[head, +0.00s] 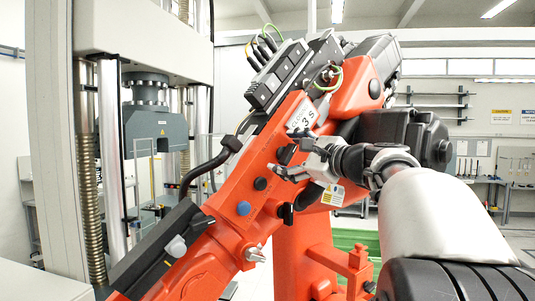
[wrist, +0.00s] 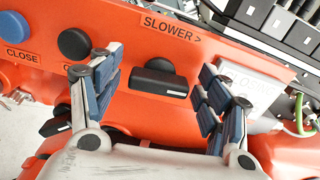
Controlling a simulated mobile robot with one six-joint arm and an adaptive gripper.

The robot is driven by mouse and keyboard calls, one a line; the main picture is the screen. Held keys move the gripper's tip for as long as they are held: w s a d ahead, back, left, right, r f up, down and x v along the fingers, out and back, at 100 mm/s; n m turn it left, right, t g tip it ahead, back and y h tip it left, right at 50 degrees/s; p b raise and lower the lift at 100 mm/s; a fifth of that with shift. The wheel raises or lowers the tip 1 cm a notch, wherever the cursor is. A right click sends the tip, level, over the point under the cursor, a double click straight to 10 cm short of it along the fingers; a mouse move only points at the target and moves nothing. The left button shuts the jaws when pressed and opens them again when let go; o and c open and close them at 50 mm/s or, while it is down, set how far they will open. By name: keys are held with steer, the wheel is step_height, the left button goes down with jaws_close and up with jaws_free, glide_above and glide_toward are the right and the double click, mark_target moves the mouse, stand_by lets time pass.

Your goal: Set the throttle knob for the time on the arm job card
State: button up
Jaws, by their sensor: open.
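The throttle knob (wrist: 160,80) is a black bar-shaped knob with a pale line, on the orange arm below a "SLOWER >" label (wrist: 171,27) in the wrist view. My gripper (wrist: 154,76) is open, with one finger on each side of the knob and visible gaps to it. In the head view my gripper (head: 290,153) is in front of the orange arm and partly covers the knob area. In the wrist view, the card (wrist: 262,88) is partly behind my right finger.
Black valve blocks (wrist: 278,22) and a green-yellow cable (wrist: 299,112) lie at the right. A grey testing machine (head: 150,130) stands at left in the head view.

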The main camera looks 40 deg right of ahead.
steer(key=shift+c, duration=0.4)
steer(key=c, duration=1)
steer(key=n+b, duration=0.1)
steer(key=b, duration=0.1)
steer(key=n+b, duration=0.1)
steer(key=n, duration=0.1)
steer(key=shift+f+b, duration=0.25)
steer(key=shift+b, duration=0.15)
steer(key=shift+r+n+b, duration=0.2)
steer(key=shift+n+b, duration=0.4)
steer(key=shift+n, duration=0.5)
steer(key=o, duration=1.1)
steer(key=s, duration=1.2)
